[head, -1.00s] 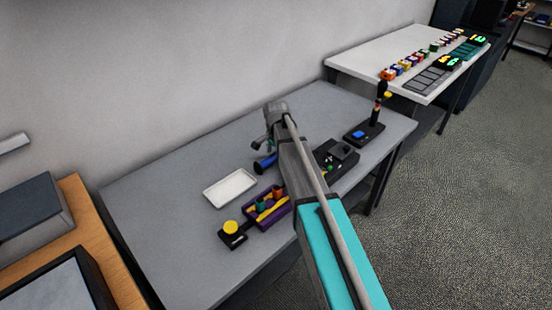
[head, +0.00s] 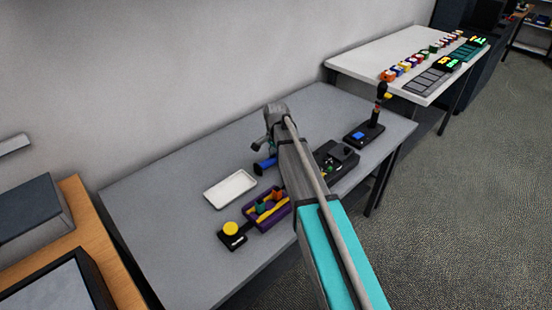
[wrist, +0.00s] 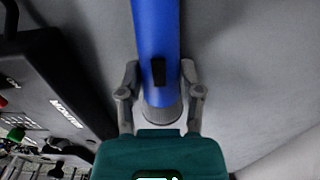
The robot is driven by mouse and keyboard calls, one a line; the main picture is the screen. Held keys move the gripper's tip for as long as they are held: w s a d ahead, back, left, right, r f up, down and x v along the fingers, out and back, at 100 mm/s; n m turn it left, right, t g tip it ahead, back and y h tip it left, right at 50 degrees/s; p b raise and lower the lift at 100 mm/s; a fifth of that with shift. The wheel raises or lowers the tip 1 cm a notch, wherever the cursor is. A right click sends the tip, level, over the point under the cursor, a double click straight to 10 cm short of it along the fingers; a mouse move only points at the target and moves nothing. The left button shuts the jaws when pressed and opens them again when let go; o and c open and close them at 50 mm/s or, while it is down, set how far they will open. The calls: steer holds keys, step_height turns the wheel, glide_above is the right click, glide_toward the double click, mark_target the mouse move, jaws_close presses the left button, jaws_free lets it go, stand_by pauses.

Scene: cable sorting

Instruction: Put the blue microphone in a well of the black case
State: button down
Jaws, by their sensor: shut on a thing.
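The blue microphone (head: 265,166) is in my gripper (head: 266,146), low over or at the grey table; I cannot tell whether it touches. In the wrist view the blue microphone (wrist: 156,40) has a black switch and a grey end, and it runs between the two fingers of my gripper (wrist: 158,85), which are shut on it. A black unit (head: 336,158) is right of the gripper, partly hidden by my arm. A black body with white lettering (wrist: 50,80) fills the left of the wrist view. No wells can be made out clearly on either.
A white tray (head: 209,198) lies left of the gripper. A purple bin (head: 250,221) holds colourful items, beside a black box with a yellow disc (head: 231,229). A black stand (head: 365,136) is at the right end. The table's back left is clear.

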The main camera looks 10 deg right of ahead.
steer(key=shift+r, duration=0.1)
steer(key=shift+r+p, duration=0.95)
steer(key=shift+p, duration=0.1)
steer(key=s+r+p, duration=1.1)
steer(key=s, duration=0.3)
steer(key=shift+d, duration=0.45)
step_height(320, 180, up, 18)
steer(key=p, duration=1.8)
steer(key=shift+f, duration=0.15)
